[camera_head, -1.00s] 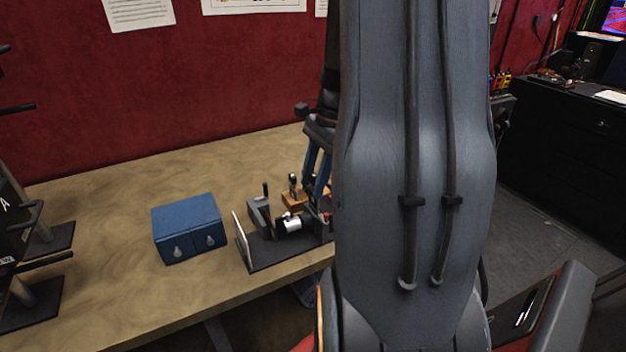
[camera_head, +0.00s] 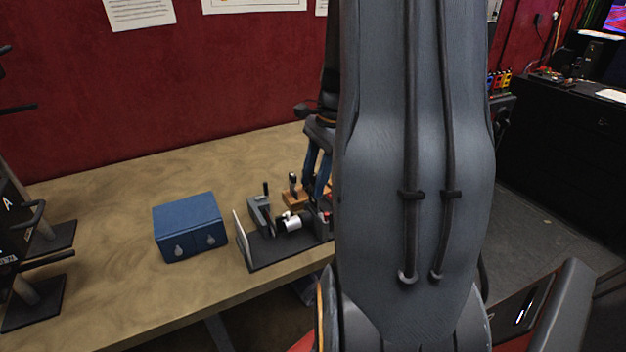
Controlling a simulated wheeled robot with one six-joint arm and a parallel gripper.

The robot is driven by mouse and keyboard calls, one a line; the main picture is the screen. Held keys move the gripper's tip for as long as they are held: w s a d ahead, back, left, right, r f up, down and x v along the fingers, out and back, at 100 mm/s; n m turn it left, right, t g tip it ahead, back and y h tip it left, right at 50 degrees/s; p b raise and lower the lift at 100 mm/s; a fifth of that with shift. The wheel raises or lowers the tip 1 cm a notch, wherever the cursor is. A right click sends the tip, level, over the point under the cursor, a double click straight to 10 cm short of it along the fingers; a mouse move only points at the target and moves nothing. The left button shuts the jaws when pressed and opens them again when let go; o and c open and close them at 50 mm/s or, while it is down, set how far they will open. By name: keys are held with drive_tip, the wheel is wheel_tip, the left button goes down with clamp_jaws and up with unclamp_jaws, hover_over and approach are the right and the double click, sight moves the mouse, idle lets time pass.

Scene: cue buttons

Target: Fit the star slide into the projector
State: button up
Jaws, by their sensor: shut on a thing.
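The projector is a dark base plate (camera_head: 272,256) with an upright white screen (camera_head: 241,238) at its left end and a silver lens barrel (camera_head: 293,223) in the middle. My gripper (camera_head: 314,194) points down with its blue fingers at the right end of the projector, just behind and right of the lens. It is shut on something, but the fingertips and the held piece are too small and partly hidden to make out. I cannot see a star mark. My own arm covers the right of the scene.
A small wooden block (camera_head: 293,198) with a dark upright piece stands behind the projector. Dark stands (camera_head: 35,300) are at the far left edge. The table (camera_head: 110,215) between them is clear.

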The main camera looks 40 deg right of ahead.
sight(314, 208)
drive_tip(key=shift+f+b, duration=0.85)
drive_tip(key=shift+f, duration=1.6)
idle(0.5)
drive_tip(key=o, duration=1.2)
drive_tip(key=shift+c, duration=0.2)
drive_tip(key=shift+o, duration=0.6)
drive_tip(key=shift+r, duration=0.1)
drive_tip(key=shift+r+p, duration=3.35)
drive_tip(key=shift+r, duration=0.15)
